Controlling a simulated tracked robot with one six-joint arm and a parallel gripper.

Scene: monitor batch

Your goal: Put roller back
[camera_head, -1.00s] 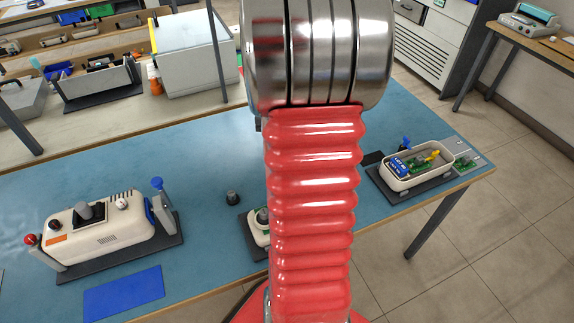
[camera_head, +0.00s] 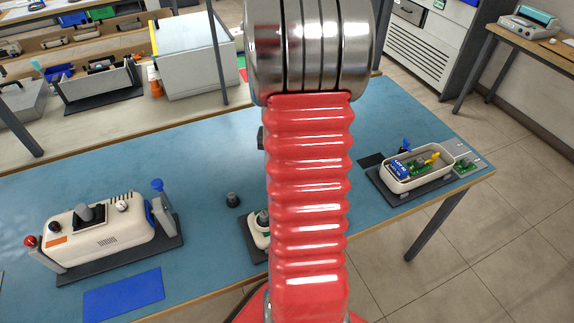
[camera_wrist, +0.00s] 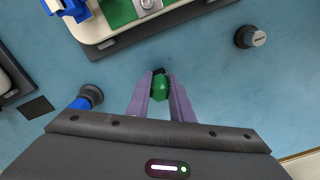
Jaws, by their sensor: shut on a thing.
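In the wrist view my gripper (camera_wrist: 160,100) is shut on a small green piece (camera_wrist: 161,88) with a dark end, held between the two purple-grey fingers above the blue table. Whether this piece is the roller I cannot tell for sure. The head view hides my gripper behind my red arm. In the head view a pale device with a grey block and side posts (camera_head: 104,233) stands at the left. A white and green device (camera_head: 256,231) is partly hidden by my arm. A white tray (camera_head: 424,182) with a blue-labelled part stands at the right.
A dark knob (camera_head: 233,200) stands on the table, and a dark knob (camera_wrist: 250,37) shows in the wrist view. A blue-topped post (camera_wrist: 88,97) is left of my fingers. A blue mat (camera_head: 124,293) lies at the front left. The table's back middle is clear.

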